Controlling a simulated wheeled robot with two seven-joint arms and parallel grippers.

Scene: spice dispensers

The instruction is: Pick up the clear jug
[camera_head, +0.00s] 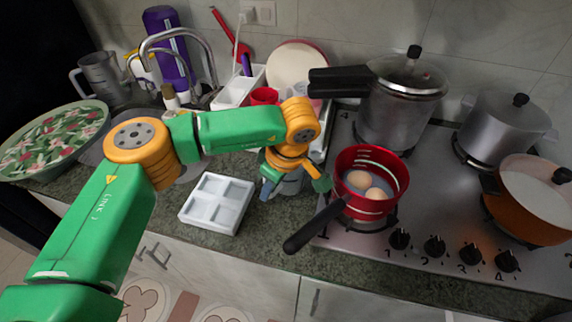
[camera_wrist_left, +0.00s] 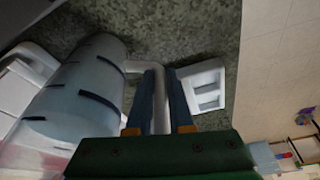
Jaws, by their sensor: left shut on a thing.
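The clear jug (camera_wrist_left: 75,95) shows large at the left of the left wrist view, with dark marks on its side and a pale handle. My left gripper (camera_wrist_left: 162,98) has its two blue fingers closed on that handle, one on each side. In the head view my left gripper (camera_head: 270,187) is low over the counter, left of the red pot. Only a little of the clear jug (camera_head: 293,186) shows there behind my gripper and wrist. I cannot tell whether its base touches the counter. My right gripper is in neither view.
A white four-compartment tray (camera_head: 218,203) lies on the counter left of my gripper. A red pot (camera_head: 371,178) with eggs stands close at the right, its black handle (camera_head: 315,224) sticking out toward the front. Another greyish jug (camera_head: 101,76) stands at the far left near the sink.

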